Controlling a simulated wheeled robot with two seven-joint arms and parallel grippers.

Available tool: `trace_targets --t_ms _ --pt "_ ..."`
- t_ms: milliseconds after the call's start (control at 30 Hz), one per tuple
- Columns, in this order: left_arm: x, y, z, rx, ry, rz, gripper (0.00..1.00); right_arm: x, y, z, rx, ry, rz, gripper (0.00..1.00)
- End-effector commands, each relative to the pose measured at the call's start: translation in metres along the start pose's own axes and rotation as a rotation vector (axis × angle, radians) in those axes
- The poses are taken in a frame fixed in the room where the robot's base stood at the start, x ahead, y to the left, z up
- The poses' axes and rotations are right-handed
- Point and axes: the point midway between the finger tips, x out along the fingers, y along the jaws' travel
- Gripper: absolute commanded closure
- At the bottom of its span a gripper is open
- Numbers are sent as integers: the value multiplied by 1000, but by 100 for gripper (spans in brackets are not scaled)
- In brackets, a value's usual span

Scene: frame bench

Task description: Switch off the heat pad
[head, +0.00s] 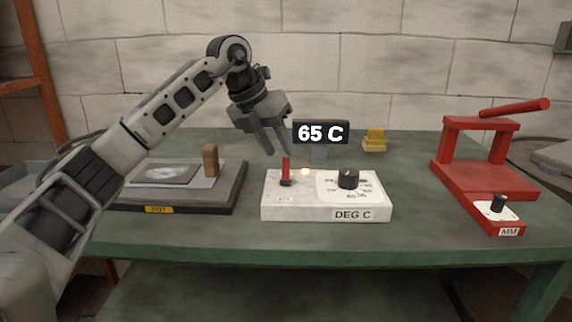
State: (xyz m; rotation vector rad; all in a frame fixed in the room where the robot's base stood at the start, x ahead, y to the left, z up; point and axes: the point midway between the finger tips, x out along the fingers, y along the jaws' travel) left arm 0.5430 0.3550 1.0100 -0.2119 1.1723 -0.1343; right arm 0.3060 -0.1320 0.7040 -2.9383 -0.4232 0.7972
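The heat pad (230,200) is a dark slab with a yellow "HOT" label at the left of the green bench. Its white control box (300,208), marked "DEG C", stands to its right. The box carries a red lever switch (286,170), standing upright, and a black knob (348,179) on a white dial. A small lamp (305,171) between them glows pale orange. A display (320,132) behind reads "65 C". My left gripper (277,146) points down, open and seemingly empty, just above and behind the red lever. My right gripper is not in view.
A grey plate with a wooden handle (210,160) lies on the pad. A yellow block (375,139) sits at the back. A red press (485,165) with a "MM" dial stands at the right. The bench front (400,238) is clear.

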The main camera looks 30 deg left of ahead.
Motion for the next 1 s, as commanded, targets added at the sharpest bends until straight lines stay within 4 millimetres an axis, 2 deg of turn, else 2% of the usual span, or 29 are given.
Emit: trace_targets --t_ms 33,100,300,667,700,800,833,1000 --pt "12 0 -1 0 3 0 64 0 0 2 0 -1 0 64" --pt "24 0 -1 0 3 0 64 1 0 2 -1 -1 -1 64" --pt "45 0 0 0 1 0 64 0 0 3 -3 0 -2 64" --pt "50 0 0 0 -1 0 64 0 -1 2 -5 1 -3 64" --pt "50 0 0 0 0 0 70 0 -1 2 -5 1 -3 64" --pt "50 0 0 0 -1 0 97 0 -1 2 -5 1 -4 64" --pt "50 0 0 0 0 0 100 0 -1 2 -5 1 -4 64" --pt "50 0 0 1 -2 0 100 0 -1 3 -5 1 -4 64"
